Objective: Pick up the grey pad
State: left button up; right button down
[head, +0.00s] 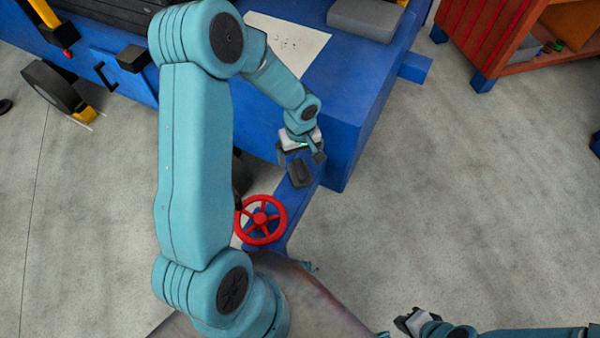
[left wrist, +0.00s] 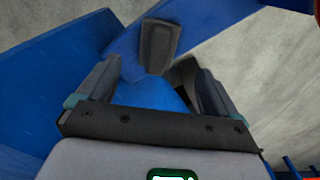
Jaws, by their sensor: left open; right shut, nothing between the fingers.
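A dark grey pad (head: 300,174) lies on a blue beam (head: 283,217) that sticks out from the blue bench, in the head view. It also shows in the left wrist view (left wrist: 158,46), just beyond the fingertips and between their lines. My left gripper (head: 299,157) is open and empty, close to the pad; whether it touches cannot be told. Its two fingers frame the pad's near end in the left wrist view (left wrist: 155,78). My right gripper (head: 408,322) is shut and empty at the bottom right, away from the pad.
A red handwheel (head: 261,220) sits near the beam's near end. The blue bench (head: 338,125) bears a white sheet (head: 300,45) and a light grey block (head: 366,18). A red shelf unit (head: 495,35) stands at upper right.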

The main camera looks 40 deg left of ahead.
aim_at(300, 167)
pick_arm(q)
notch_tip(300, 167, down, 3)
jog(key=shift+s+d+f, duration=0.1)
jog(key=shift+f, duration=0.05)
jog(key=f, duration=0.3)
jog(key=f+b, duration=0.1)
jog(key=f, duration=0.1)
jog(key=shift+w+a+f, duration=0.1)
jog(key=shift+w+a, duration=0.1)
jog(key=shift+w, duration=0.1)
jog(key=c, duration=1.3)
jog(key=shift+o, duration=0.2)
notch_tip(300, 167, up, 20)
jog(key=p, duration=0.3)
jog(key=shift+p, duration=0.3)
